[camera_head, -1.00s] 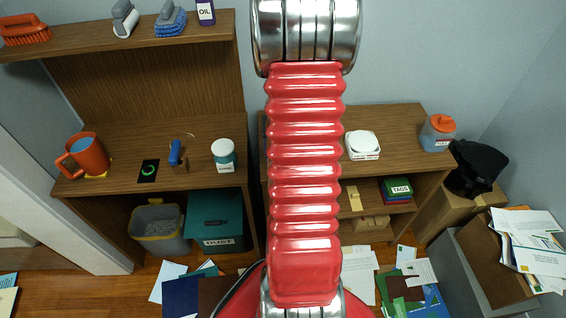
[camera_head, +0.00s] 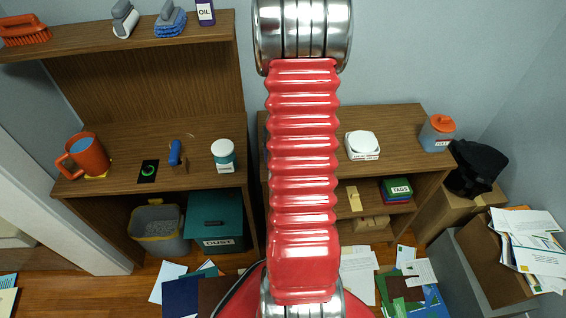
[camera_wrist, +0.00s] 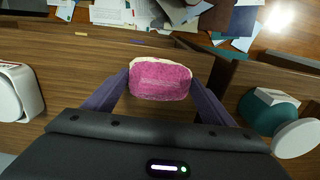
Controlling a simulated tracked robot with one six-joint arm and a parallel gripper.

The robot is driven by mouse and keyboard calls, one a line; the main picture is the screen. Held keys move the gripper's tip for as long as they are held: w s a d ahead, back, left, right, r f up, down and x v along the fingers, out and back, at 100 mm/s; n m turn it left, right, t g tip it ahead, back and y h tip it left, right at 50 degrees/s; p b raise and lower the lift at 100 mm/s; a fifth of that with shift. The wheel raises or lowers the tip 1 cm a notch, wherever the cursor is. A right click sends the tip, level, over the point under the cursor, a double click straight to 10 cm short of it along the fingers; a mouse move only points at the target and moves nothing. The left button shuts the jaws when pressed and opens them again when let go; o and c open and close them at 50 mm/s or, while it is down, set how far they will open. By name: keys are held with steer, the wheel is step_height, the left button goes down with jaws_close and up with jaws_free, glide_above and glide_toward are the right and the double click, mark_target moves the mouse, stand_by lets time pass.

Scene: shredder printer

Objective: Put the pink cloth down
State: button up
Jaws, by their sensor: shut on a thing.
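The pink cloth (camera_wrist: 160,80) is a small pink pad with a pale edge, seen in the wrist view. My gripper (camera_wrist: 160,84) is shut on it, with a purple-grey finger on each side. The cloth is over the brown wooden top (camera_wrist: 70,75), close to its edge; I cannot tell whether it touches the wood. In the head view my red arm fills the middle and hides the gripper and cloth.
A white round-topped device (camera_head: 362,145) stands on the right cabinet top; it shows at the wrist view's left (camera_wrist: 18,92). A teal jar with white lid (camera_head: 223,155) stands on the left desk. Papers (camera_head: 185,290) litter the floor. Bare wood lies around the cloth.

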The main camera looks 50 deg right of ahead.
steer(key=o, duration=0.9)
steer(key=shift+f, duration=0.1)
step_height(320, 180, up, 12)
steer(key=shift+r, duration=0.1)
stand_by(0.7)
